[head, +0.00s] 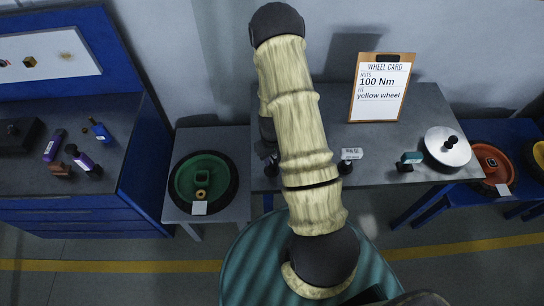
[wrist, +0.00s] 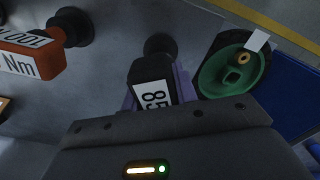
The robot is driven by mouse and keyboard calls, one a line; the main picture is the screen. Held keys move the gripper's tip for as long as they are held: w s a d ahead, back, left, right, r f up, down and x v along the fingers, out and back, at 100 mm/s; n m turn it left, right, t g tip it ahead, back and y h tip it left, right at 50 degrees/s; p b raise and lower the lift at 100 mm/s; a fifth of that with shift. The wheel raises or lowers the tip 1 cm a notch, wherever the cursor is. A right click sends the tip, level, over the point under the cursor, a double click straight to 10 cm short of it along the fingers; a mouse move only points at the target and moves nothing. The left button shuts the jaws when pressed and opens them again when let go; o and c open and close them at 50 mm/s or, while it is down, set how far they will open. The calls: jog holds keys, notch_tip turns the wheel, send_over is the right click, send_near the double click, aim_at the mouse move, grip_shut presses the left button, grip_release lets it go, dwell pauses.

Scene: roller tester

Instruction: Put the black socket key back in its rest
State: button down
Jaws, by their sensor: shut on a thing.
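The black socket key (wrist: 152,82), with a white label reading "85", is in the middle of the wrist view. Its dark round end (wrist: 160,46) points away from me. My gripper (wrist: 154,92) is shut on it, with purple parts showing on both sides of the key. In the head view my arm hides the gripper and most of what it holds, over the left part of the grey middle table (head: 318,177). Only small dark parts show beside the arm there. I cannot make out the key's rest, nor whether the key touches anything below.
An orange key (wrist: 38,58) labelled "100 Nm" lies close by. A card (head: 381,88) reads 100 Nm, yellow wheel. A green wheel (head: 187,187) lies left; the bench (head: 30,170) beyond holds small tools.

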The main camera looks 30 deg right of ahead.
jog(key=shift+f+b, duration=0.75)
jog(key=shift+f, duration=0.25)
jog(key=c, duration=1)
grip_release()
notch_tip(320, 180, up, 18)
jog(key=b, duration=0.2)
jog(key=shift+f+b, duration=0.25)
jog(key=shift+b, duration=0.05)
jog(key=s+a+r+t, duration=0.1)
jog(key=s+a+r, duration=0.1)
jog(key=s+a, duration=0.1)
jog(key=s+a+r+m, duration=0.1)
jog(key=s+a+r, duration=0.2)
jog(key=s, duration=0.1)
jog(key=s+a+r+t, duration=0.1)
jog(key=s+a+r, duration=0.2)
jog(key=shift+s+a+r+t, duration=0.15)
jog(key=shift+s+t, duration=0.05)
jog(key=shift+t, duration=0.1)
